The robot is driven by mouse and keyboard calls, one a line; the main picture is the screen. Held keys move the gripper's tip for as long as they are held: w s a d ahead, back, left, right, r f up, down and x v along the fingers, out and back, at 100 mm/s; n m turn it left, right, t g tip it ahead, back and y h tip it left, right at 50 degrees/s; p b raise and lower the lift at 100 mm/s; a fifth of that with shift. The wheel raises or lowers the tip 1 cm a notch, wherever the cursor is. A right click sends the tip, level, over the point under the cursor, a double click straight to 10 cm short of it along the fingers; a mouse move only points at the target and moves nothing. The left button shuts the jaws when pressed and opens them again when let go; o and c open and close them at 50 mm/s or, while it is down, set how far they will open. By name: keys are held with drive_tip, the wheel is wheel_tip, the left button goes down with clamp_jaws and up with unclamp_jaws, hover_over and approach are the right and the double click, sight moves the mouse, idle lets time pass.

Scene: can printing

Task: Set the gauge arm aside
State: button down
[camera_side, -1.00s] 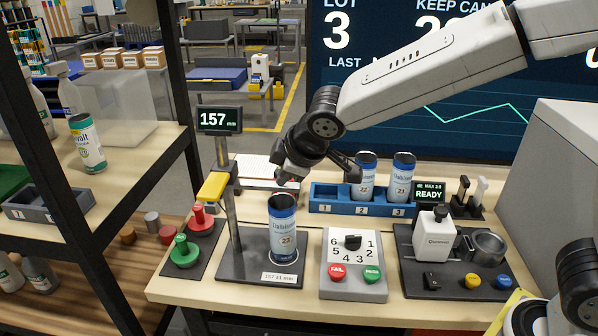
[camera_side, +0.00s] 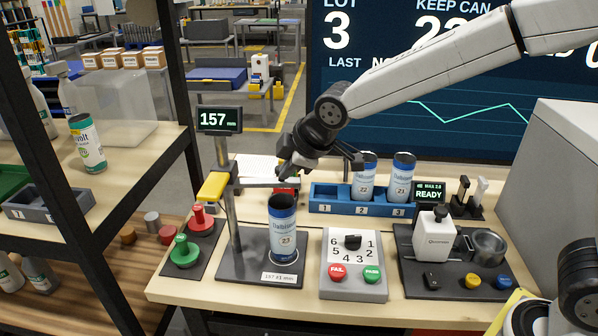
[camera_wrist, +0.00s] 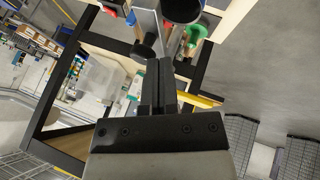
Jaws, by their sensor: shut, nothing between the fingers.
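The gauge stand has a post (camera_side: 229,215) with a display (camera_side: 219,120) reading 157. The gauge arm (camera_side: 255,183) is a grey bar running right from the post, with a yellow block (camera_side: 213,187) at its left end. A blue and white can (camera_side: 283,240) marked 23 stands upright on the gauge base, below and right of the arm. My gripper (camera_side: 284,174) is shut and empty, above the can and close to the arm's right end; I cannot tell if they touch. The wrist view shows the shut fingers (camera_wrist: 158,85) beside a black knob (camera_wrist: 148,46).
A blue rack (camera_side: 335,207) behind holds two cans (camera_side: 363,178). Red and green stamps (camera_side: 186,251) stand left of the gauge. A dial panel (camera_side: 352,272) with FAIL and PASS buttons and a black station (camera_side: 440,262) stand to the right.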

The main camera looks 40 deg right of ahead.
drive_tip(key=shift+w+d+n+y, duration=0.7)
drive_tip(key=shift+w+d+n, duration=0.3)
drive_tip(key=shift+n, duration=0.2)
drive_tip(key=w+n+g+y, duration=0.3)
drive_tip(key=w+n, duration=0.6)
drive_tip(key=w, duration=0.5)
drive_tip(key=shift+w+d+n+g+y, duration=0.2)
drive_tip(key=shift+d+n+g+y, duration=0.15)
drive_tip(key=shift+g, duration=0.35)
drive_tip(key=shift+d, duration=0.1)
idle(0.4)
drive_tip(key=d+f+v, duration=0.1)
drive_tip(key=d+v, duration=0.1)
drive_tip(key=v, duration=1)
idle(0.4)
drive_tip(key=shift+w+d+f, duration=0.1)
